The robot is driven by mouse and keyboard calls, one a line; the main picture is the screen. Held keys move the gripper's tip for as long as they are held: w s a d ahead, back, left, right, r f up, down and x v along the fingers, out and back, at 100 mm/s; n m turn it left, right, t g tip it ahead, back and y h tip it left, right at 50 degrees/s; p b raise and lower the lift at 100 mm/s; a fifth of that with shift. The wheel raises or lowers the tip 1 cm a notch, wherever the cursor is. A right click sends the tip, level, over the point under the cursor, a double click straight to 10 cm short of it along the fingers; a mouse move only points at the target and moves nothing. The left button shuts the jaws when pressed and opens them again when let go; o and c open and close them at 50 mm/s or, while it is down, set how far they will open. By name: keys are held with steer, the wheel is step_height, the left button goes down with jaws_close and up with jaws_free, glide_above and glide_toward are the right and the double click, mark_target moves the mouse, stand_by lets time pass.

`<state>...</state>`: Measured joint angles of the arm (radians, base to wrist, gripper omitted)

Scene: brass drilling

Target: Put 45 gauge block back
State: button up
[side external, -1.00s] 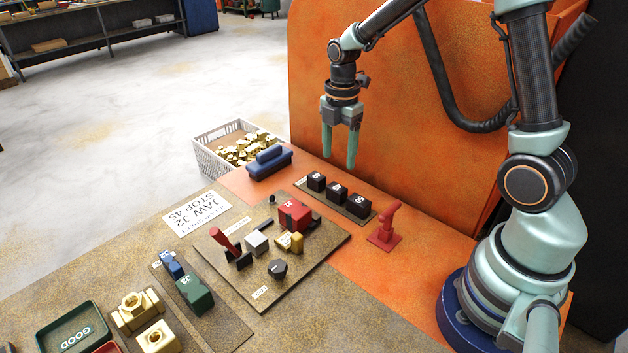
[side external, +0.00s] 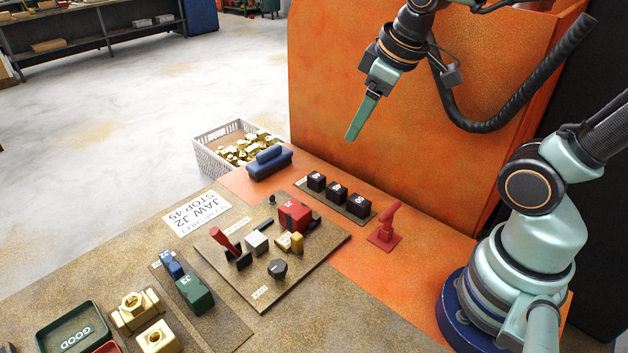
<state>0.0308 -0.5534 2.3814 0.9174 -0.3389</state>
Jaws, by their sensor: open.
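My gripper (side external: 353,132) hangs tilted in the air above and behind the rack, in front of the orange panel. Its fingers are seen nearly edge-on and overlap. It is open, with nothing visible in it, and clear of the blocks.
The fixture board (side external: 314,258) carries a red jaw block (side external: 293,216), a red-handled lever (side external: 222,239) and a black knob (side external: 278,268). A red stand (side external: 385,236) is right of the rack. A blue-handled block (side external: 268,162) and a white crate (side external: 208,160) of brass parts lie behind left.

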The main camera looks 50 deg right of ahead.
steer(key=m, duration=0.1)
steer(key=s+m, duration=0.1)
steer(key=s+a+m+t, duration=0.1)
steer(key=shift+r+m, duration=0.25)
steer(key=shift+m, duration=0.05)
stand_by(1.1)
